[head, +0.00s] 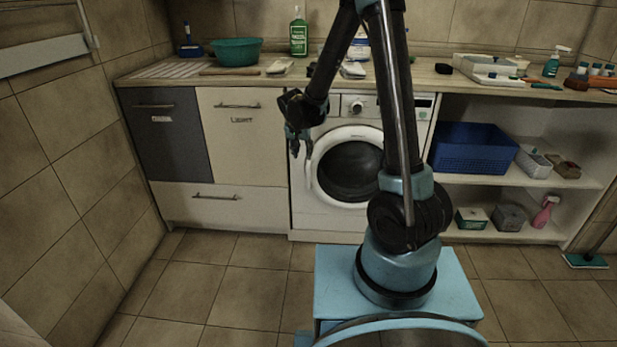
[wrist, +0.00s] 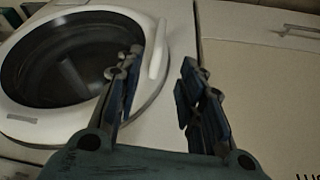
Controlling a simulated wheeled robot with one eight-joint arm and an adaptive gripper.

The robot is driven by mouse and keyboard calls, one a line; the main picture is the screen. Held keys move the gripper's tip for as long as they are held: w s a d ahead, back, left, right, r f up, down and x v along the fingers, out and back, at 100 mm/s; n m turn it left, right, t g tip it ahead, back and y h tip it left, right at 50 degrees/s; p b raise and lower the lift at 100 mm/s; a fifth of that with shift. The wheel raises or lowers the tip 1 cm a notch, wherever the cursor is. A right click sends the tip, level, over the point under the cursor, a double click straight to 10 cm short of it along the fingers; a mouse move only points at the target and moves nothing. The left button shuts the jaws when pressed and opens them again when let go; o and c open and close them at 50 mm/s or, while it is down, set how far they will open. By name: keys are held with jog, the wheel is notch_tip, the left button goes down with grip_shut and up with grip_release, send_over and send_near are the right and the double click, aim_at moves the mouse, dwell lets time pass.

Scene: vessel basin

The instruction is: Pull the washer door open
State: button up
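The washer (head: 305,218) is white and stands under the counter in the head view. Its round door (head: 347,168) has dark glass and a white rim and looks shut. A white handle (head: 309,163) is on the left of the rim; in the wrist view the handle (wrist: 158,48) is a pale upright bar beyond the fingers. My gripper (head: 298,150) is just left of the door. In the wrist view my gripper (wrist: 160,85) is open and empty, its fingers apart, with the handle near the left finger. I cannot tell whether they touch.
Cabinets with a dark door (head: 165,135) and a cream door (head: 242,135) stand left of the washer. Open shelves with a blue basket (head: 473,148) are to the right. The counter (head: 225,79) holds a green bowl (head: 236,51) and bottles. The tiled floor before the cabinets is clear.

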aim_at(308, 171)
jog(key=x, duration=1.6)
jog(key=shift+f, duration=0.3)
jog(key=shift+c, duration=0.5)
grip_shut()
